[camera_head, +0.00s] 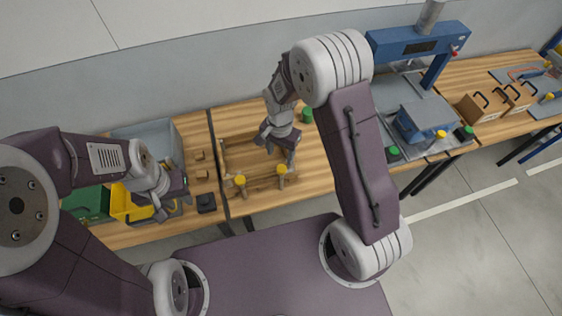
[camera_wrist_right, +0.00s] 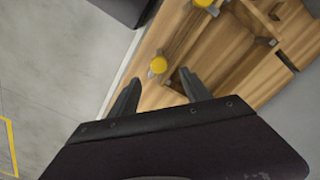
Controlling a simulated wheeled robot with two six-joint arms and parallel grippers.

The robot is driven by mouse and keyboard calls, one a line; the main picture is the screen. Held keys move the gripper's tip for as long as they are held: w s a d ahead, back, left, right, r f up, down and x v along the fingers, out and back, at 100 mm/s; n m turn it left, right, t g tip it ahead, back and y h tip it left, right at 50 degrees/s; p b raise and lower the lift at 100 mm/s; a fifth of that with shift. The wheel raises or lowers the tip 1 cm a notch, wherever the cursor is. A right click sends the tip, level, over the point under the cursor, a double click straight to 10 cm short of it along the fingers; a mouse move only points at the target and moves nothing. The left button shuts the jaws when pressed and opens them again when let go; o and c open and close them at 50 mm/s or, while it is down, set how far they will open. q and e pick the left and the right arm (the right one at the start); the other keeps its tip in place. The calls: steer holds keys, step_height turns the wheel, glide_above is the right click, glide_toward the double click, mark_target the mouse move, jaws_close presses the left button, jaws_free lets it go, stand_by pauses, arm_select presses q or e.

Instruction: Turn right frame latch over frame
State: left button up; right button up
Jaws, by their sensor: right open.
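A wooden frame (camera_head: 226,158) lies on the bench in front of me; it also shows in the right wrist view (camera_wrist_right: 232,68). Two yellow-topped pieces with grey stems, which look like the frame latches, stand at its near edge: a right one (camera_head: 281,169) and a left one (camera_head: 240,180). In the right wrist view, one yellow knob (camera_wrist_right: 158,65) is just beyond my fingertips and another (camera_wrist_right: 204,3) is cut by the top edge. My right gripper (camera_head: 278,147) is open and empty above the frame. My left gripper (camera_head: 173,207) appears open and empty, left of the frame.
A yellow bin (camera_head: 128,206) and a grey bin (camera_head: 150,132) are at the left. A black block (camera_head: 206,203) sits near the bench edge. A green cylinder (camera_head: 306,115) stands behind the frame. A blue press (camera_head: 415,45) and wooden boxes (camera_head: 480,107) are further right.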

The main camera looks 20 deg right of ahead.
mark_target(282, 168)
steer(key=f, duration=0.2)
steer(key=f+p, duration=0.1)
steer(key=f, duration=0.2)
steer(key=f+p, duration=0.1)
steer(key=f, duration=0.2)
steer(key=shift+d+f, duration=0.25)
steer(key=shift+d, duration=0.05)
steer(key=shift+a+f, duration=0.15)
steer(key=shift+f, duration=0.1)
steer(key=c, duration=0.6)
jaws_close()
